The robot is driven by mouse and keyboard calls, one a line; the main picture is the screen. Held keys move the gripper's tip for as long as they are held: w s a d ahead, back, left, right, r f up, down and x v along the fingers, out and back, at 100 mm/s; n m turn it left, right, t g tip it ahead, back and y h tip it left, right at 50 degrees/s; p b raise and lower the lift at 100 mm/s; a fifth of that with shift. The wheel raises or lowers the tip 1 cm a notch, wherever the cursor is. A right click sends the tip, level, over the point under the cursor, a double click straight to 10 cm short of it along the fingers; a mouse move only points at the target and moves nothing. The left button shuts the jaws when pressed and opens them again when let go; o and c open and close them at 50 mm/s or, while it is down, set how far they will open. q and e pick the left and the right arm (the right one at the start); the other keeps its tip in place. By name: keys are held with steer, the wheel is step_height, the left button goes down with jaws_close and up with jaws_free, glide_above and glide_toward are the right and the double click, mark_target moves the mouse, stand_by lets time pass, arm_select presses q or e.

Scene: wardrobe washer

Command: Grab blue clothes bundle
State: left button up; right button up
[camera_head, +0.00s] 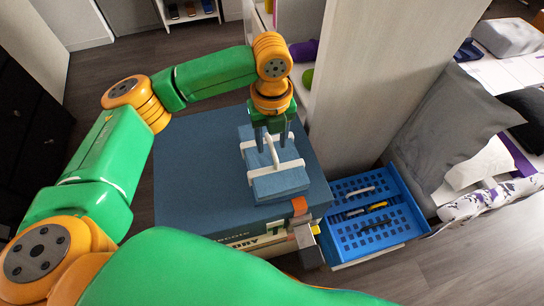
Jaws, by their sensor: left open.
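The blue clothes bundle (279,183) is a folded blue block with white straps and a raised white handle (270,151). It lies on top of a large dark blue box (190,185). My left gripper (271,142) points down over the far half of the bundle. Its dark fingers are open and appear to stand on either side of the handle. I cannot tell whether they touch it. My right gripper is not in view.
A bright blue basket (397,226) holding small items stands right of the box. A pale upright panel (375,75) rises close to the right of my left gripper. Wooden floor is clear at lower right.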

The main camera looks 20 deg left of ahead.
arm_select(q)
steer(key=shift+r, duration=0.1)
jaws_close()
stand_by(1.2)
